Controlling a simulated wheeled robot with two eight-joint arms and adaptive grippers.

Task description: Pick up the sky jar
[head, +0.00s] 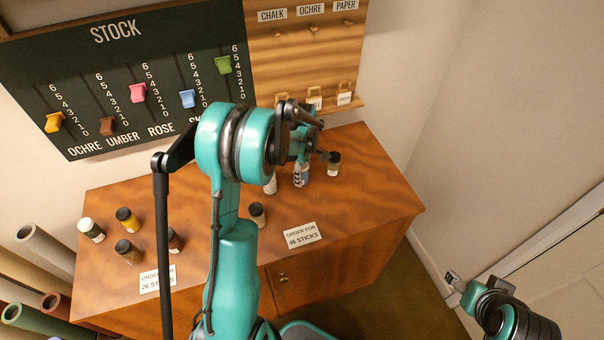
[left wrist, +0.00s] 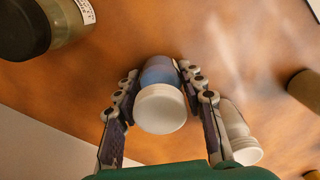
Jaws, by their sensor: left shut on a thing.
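The sky jar, with a blue body and a white lid (left wrist: 161,109), is between the two fingers of my left gripper (left wrist: 163,92) in the left wrist view. The fingers close on its sides. In the head view the jar (head: 301,176) shows only in part below my left gripper (head: 302,162), with my arm hiding much around it. I cannot tell whether it touches the table. My right gripper (head: 454,280) is at the lower right of the head view, away from the table; its fingers are too small to read.
A white jar (left wrist: 236,130) stands close beside one left finger. Dark-lidded jars stand nearby (head: 333,164) and in front (head: 257,214). Several more jars (head: 128,220) stand at the table's left. Order cards (head: 303,236) lie along the front. The stock board (head: 120,50) is behind.

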